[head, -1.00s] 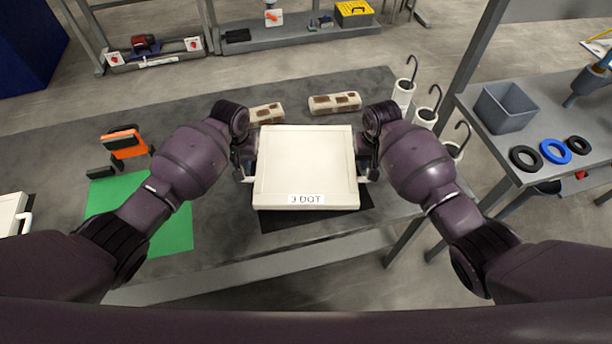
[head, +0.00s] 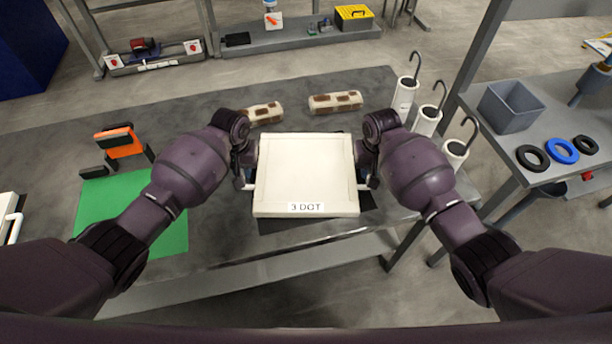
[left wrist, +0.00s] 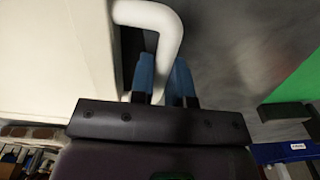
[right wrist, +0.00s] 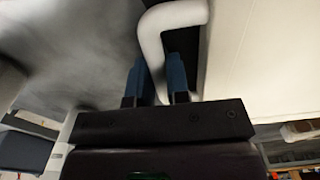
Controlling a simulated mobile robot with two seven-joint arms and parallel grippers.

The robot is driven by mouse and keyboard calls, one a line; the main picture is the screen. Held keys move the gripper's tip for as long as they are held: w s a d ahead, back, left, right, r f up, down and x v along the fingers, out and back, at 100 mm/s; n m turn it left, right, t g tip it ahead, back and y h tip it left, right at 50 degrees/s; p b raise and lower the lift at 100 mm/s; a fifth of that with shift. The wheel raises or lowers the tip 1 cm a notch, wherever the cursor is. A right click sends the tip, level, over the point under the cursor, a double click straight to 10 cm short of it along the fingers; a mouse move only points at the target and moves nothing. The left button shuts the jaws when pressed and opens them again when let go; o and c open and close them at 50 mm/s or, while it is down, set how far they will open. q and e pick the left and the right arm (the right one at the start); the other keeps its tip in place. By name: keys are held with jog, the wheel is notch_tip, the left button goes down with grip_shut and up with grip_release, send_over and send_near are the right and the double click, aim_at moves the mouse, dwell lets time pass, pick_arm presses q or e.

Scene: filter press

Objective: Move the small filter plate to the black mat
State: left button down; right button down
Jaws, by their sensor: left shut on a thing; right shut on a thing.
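The cream filter plate (head: 305,172), labelled "3 DOT", is level between my two grippers, over the black mat (head: 366,202). Dark mat shows at the plate's right and front edges; the plate hides the rest. I cannot tell whether the plate touches the mat. My left gripper (head: 248,180) is shut on the plate's left handle; in the left wrist view its blue fingers (left wrist: 160,78) are on either side of the white handle (left wrist: 160,25). My right gripper (head: 366,180) is shut on the right handle (right wrist: 160,30), which shows in the right wrist view.
A green mat (head: 120,215) lies left, with an orange-black item (head: 120,142) behind it. Part of another white plate (head: 10,212) shows at the left edge. Brown-patched rolls (head: 336,102) lie behind the plate. White cylinders with hooks (head: 426,120) stand right, near a grey bin (head: 510,106).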

pick_arm(q)
jog(key=c, duration=1.1)
grip_release()
pick_arm(e)
jog(key=c, duration=1.1)
grip_release()
jog(key=shift+r, duration=0.55)
pick_arm(q)
notch_tip(320, 180, up, 12)
pick_arm(e)
notch_tip(320, 180, up, 11)
